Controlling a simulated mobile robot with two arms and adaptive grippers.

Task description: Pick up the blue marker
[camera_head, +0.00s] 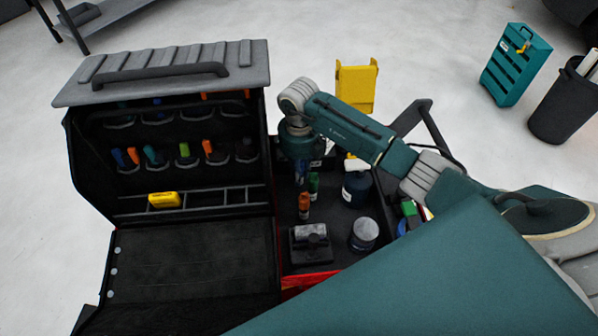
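My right arm reaches in from the right, and its gripper (301,168) points down over the black tray of the tool cart. A small dark blue shape (299,181), possibly the blue marker, shows right beneath the gripper. The gripper mostly hides it, and I cannot tell whether the fingers are open or touch it. A green marker (313,184) and an orange marker (304,203) stand close by in the tray. My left gripper is not in view.
A black tape dispenser (310,246), a round jar (364,234) and a dark bottle (356,188) stand in the tray (337,215). An open black case (190,200) with several coloured tools stands to the left. A yellow caddy (357,86) is behind.

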